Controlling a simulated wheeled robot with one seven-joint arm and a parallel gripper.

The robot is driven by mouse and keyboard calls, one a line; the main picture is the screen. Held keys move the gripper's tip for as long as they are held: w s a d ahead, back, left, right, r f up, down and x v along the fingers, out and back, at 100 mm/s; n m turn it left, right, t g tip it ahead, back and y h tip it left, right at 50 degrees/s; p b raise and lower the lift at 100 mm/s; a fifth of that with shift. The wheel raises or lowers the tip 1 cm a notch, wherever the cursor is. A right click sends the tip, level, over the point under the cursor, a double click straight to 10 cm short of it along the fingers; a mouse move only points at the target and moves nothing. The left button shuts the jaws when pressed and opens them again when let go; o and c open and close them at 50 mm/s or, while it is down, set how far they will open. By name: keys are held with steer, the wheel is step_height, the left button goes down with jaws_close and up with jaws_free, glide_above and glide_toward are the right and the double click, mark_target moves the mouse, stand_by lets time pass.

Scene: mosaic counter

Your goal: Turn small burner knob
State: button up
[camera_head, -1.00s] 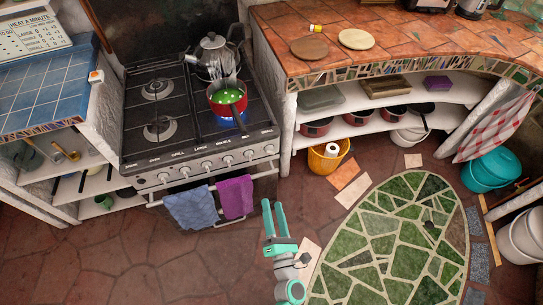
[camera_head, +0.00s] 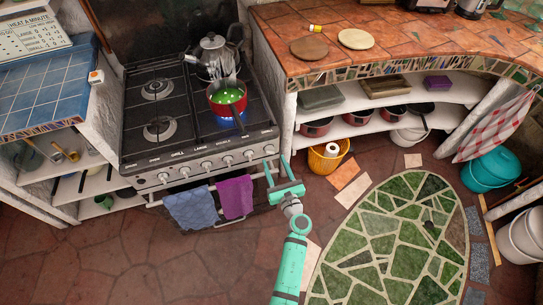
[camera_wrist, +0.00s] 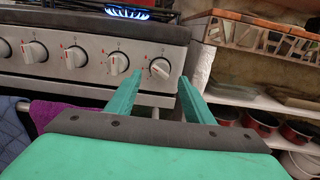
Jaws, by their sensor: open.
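The stove (camera_head: 165,160) has a row of several round knobs on its front panel. The small burner knob appears to be the rightmost one (camera_head: 269,149); it also shows in the wrist view (camera_wrist: 160,68). My gripper (camera_head: 276,162) is open and empty, pointing at the right end of the panel. In the wrist view, the knob appears between the fingertips (camera_wrist: 160,76). The fingers seem just short of it; I cannot tell whether they touch. The neighbouring knob (camera_wrist: 118,62) lies just left of the left finger.
A red pot (camera_head: 226,103) with green contents sits over a lit blue flame (camera_wrist: 128,12). A kettle (camera_head: 212,52) stands behind it. A blue towel (camera_head: 188,208) and a purple towel (camera_head: 235,197) hang on the front rail below the knobs. Shelves (camera_head: 345,122) with pans stand at right.

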mark_target(270, 151)
steer(key=shift+x, duration=2.15)
steer(key=c, duration=1)
